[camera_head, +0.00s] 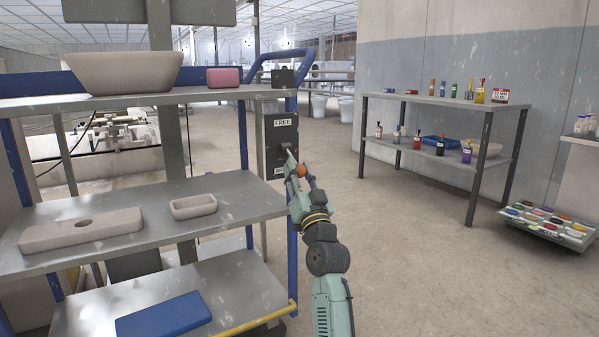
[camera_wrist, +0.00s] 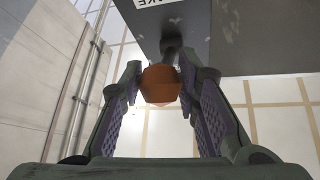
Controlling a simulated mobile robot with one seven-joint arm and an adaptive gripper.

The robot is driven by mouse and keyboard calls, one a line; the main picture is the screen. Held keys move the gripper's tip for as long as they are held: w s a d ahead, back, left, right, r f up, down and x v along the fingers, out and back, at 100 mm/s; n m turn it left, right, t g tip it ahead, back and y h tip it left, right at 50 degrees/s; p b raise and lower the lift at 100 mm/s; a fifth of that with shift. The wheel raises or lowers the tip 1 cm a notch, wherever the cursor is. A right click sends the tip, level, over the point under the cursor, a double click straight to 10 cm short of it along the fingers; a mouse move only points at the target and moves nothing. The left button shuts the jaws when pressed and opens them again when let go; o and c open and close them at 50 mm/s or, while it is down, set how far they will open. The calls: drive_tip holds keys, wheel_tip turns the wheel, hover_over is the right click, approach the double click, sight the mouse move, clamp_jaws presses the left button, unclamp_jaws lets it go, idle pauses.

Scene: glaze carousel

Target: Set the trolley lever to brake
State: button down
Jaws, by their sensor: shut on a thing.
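The trolley lever has an orange knob (camera_head: 301,170) on a dark stem and stands out from a dark plate (camera_head: 282,133) on the trolley's post. The plate's upper label reads FREE; a lower label is mostly hidden by my arm. The lever slopes down and outward from its pivot. My gripper (camera_head: 299,175) is at the knob. In the wrist view, the orange knob (camera_wrist: 160,86) sits between the two fingers of my gripper (camera_wrist: 163,80), which is shut on it. A label ending in "AKE" is partly in view at the top there.
The trolley (camera_head: 240,192) bears clay-coloured basins, a pink block (camera_head: 223,77) and a blue slab (camera_head: 163,315). A blue handle rises above the lever plate. A shelf table (camera_head: 440,101) with bottles stands at the right. Floor right of my arm is clear.

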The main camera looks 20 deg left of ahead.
drive_tip(key=shift+w+a+f, duration=0.1)
drive_tip(key=shift+w+f, duration=0.1)
drive_tip(key=shift+f, duration=0.2)
idle(0.5)
drive_tip(key=c, duration=1.5)
unclamp_jaws()
drive_tip(key=o, duration=0.3)
drive_tip(key=shift+r, duration=0.15)
drive_tip(key=shift+s, duration=0.1)
drive_tip(key=shift+r, duration=0.15)
wheel_tip(320, 180, up, 10)
drive_tip(key=shift+f, duration=0.1)
